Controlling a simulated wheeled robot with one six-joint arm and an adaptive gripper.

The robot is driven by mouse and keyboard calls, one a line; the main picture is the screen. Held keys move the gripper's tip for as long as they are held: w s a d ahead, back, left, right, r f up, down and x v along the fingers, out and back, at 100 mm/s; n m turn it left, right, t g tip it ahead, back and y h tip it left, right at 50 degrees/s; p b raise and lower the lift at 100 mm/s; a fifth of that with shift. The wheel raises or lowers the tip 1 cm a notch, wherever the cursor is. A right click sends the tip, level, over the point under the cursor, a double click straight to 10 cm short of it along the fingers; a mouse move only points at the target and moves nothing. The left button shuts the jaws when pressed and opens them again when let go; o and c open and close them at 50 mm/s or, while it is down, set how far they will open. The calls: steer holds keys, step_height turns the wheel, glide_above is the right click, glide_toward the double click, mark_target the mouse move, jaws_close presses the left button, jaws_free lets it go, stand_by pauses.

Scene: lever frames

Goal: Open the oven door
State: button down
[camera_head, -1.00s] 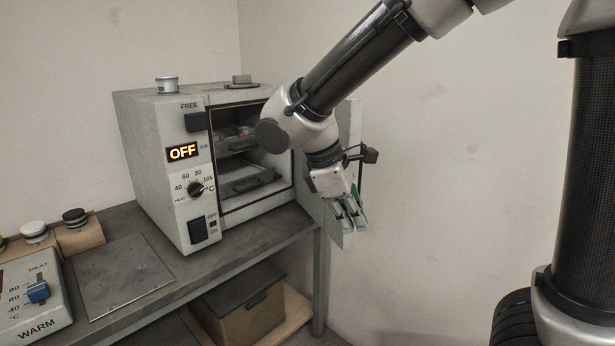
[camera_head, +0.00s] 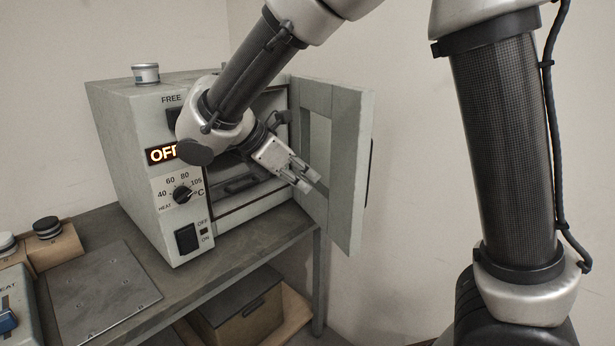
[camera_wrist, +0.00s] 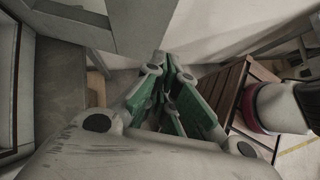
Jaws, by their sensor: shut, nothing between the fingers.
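The oven (camera_head: 130,150) is a grey box on a bench, with a lit "OFF" display and a dial on its front panel. Its door (camera_head: 345,165) stands swung open on the right side, hinged at the oven's right edge, with a dark handle at its outer edge. My gripper (camera_head: 311,184) is shut and empty, in front of the oven opening and on the inner side of the door. Whether it touches the door cannot be told. In the wrist view my gripper's green-padded fingers (camera_wrist: 172,105) point away, with the door (camera_wrist: 95,22) at the upper left.
The bench (camera_head: 235,250) holds a flat metal plate (camera_head: 100,285) and a controller at the left. A lidded box (camera_head: 240,305) sits on the shelf below. A small tin (camera_head: 145,73) stands on top of the oven. The wall right of the door is bare.

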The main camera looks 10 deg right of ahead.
steer(key=shift+w+d+f, duration=0.4)
steer(key=shift+d+f, duration=0.45)
steer(key=shift+d, duration=0.6)
steer(key=shift+w+d+f, duration=0.35)
steer(key=shift+d+f, duration=0.45)
steer(key=shift+d, duration=0.7)
steer(key=shift+w+d+f, duration=0.4)
steer(key=shift+d+f, duration=0.45)
steer(key=shift+d, duration=0.6)
